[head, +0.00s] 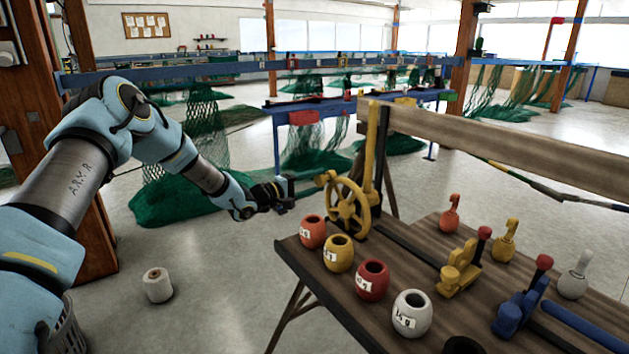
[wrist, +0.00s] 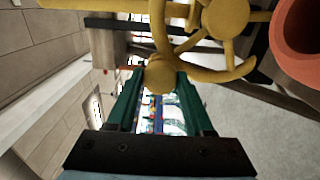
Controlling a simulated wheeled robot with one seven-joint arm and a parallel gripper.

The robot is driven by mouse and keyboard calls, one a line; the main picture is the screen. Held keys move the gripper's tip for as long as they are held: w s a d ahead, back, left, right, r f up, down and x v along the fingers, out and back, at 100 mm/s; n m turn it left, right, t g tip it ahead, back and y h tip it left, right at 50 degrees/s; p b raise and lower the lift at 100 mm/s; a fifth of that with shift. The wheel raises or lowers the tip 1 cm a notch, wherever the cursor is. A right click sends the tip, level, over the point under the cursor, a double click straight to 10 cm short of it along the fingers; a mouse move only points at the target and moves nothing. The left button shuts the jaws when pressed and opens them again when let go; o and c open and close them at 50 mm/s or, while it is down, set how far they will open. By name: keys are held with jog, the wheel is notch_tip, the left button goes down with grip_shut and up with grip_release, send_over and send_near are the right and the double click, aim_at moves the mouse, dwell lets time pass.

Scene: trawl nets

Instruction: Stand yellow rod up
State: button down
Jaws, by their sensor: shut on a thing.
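A yellow rod (head: 372,150) stands close to upright behind the yellow handwheel (head: 348,208) at the bench's far left corner. My gripper (head: 288,190) is at the wheel's left side, beyond the bench edge. In the wrist view, its green fingers (wrist: 160,95) are shut around the wheel's rounded yellow handle knob (wrist: 160,76). The wheel's rim and hub (wrist: 226,16) show just above the knob.
The wooden bench (head: 330,272) holds an orange jar (head: 312,232), a yellow jar (head: 338,253), a red jar (head: 372,279) and a white jar (head: 411,312). Yellow (head: 460,268) and blue (head: 520,303) clamps stand right. A wooden beam (head: 500,145) crosses behind.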

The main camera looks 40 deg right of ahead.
jog(key=shift+w+a, duration=0.1)
jog(key=shift+w, duration=0.1)
jog(key=c, duration=0.6)
grip_release()
jog(key=shift+f, duration=0.1)
jog(key=o, duration=0.3)
jog(key=shift+s, duration=0.1)
jog(key=a+b, duration=0.2)
jog(key=a, duration=0.8)
jog(key=shift+w+a+b, duration=0.3)
jog(key=shift+a, duration=0.05)
